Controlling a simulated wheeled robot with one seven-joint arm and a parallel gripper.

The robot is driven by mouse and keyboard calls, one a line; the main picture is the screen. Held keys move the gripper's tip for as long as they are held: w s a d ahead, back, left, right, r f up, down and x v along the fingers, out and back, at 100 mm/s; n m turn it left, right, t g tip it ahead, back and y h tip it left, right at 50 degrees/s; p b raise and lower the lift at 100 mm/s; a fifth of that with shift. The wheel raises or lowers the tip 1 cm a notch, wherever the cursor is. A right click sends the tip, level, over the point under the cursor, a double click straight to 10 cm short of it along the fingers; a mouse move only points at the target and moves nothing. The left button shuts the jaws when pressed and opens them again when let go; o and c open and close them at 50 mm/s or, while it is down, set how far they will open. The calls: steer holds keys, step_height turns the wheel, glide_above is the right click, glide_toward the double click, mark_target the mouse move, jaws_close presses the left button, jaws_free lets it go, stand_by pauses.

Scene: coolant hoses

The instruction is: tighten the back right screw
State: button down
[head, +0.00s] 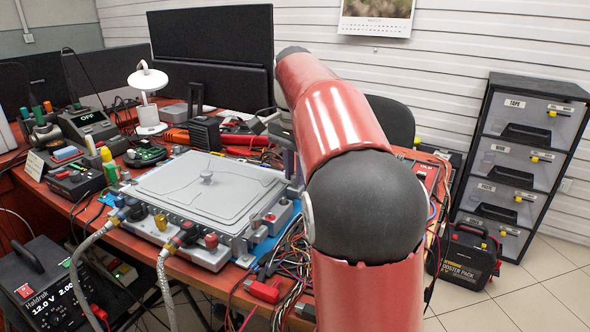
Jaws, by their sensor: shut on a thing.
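My gripper (291,170) points down at the unit's back right corner, partly hidden behind my red arm. It looks shut at the back right screw there; the screw itself and the fingertips' contact are hidden.
Tangled cables and red connectors (263,291) lie right of the unit, at the bench's front edge. A white lamp (148,95), tools and dark monitors (212,45) stand behind. A drawer rack (520,150) stands at the right. A power supply (43,285) stands at the lower left.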

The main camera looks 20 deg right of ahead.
steer(key=shift+r, duration=0.1)
steer(key=c, duration=1.3)
jaws_free()
steer(key=shift+r, duration=3.85)
